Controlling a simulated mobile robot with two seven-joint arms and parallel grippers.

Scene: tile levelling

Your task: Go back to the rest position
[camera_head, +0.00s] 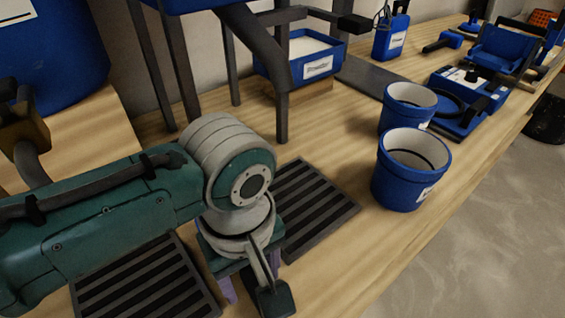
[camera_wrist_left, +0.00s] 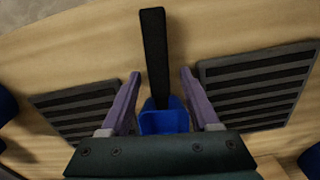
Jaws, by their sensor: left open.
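My left gripper (camera_head: 232,290) hangs over the wooden table, mostly hidden under its own wrist in the head view. A purple finger shows there low down. In the left wrist view my left gripper (camera_wrist_left: 160,76) has its two purple fingers spread apart. A blue tool (camera_wrist_left: 165,120) with a long black handle (camera_wrist_left: 154,55) shows between the fingers, with gaps on both sides; I cannot tell its height relative to the fingertips. My right gripper is not in view.
Dark slotted mats (camera_head: 315,208) (camera_head: 150,285) lie either side of my gripper. Two blue buckets (camera_head: 400,185) (camera_head: 408,95) stand to the right. A blue tray (camera_head: 325,65), a frame's dark legs (camera_head: 281,115) and several blue tools are behind. The table's front edge runs along the right.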

